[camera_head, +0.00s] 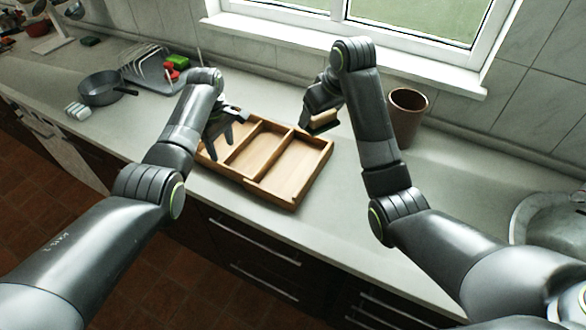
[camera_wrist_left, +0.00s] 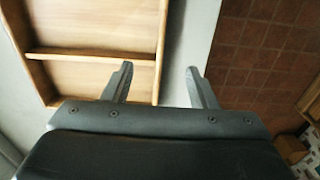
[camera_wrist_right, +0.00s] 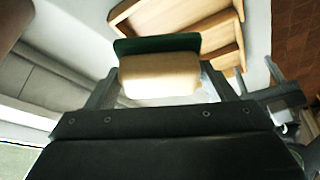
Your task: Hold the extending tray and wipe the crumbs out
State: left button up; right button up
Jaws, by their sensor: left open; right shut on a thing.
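The wooden extending tray (camera_head: 282,200) lies on the counter, with dividers between its compartments and its right section stepped out from the rest. My left gripper (camera_head: 222,134) is open at the tray's left part. In the left wrist view its fingers (camera_wrist_left: 161,78) appear on either side of a tray side wall (camera_wrist_left: 162,40), not closed on it. My right gripper (camera_head: 318,112) is shut on a brush (camera_head: 324,122) with a pale wooden body and a dark green side, at the tray's back right edge. The brush also shows in the right wrist view (camera_wrist_right: 160,76). I cannot make out crumbs.
A brown cup (camera_head: 407,118) stands right of the tray, near my right arm. A dark pan (camera_head: 100,90) and a dish rack (camera_head: 150,66) stand at the back left. A metal basin (camera_head: 548,220) is at the far right. The counter's front edge runs close to the tray.

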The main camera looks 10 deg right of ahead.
jog(key=shift+r, duration=0.15)
notch_tip(320, 180, up, 8)
jog(key=p, duration=0.8)
jog(key=shift+r, duration=0.1)
pick_arm(q)
notch_tip(320, 180, up, 16)
jog(key=shift+f, duration=0.15)
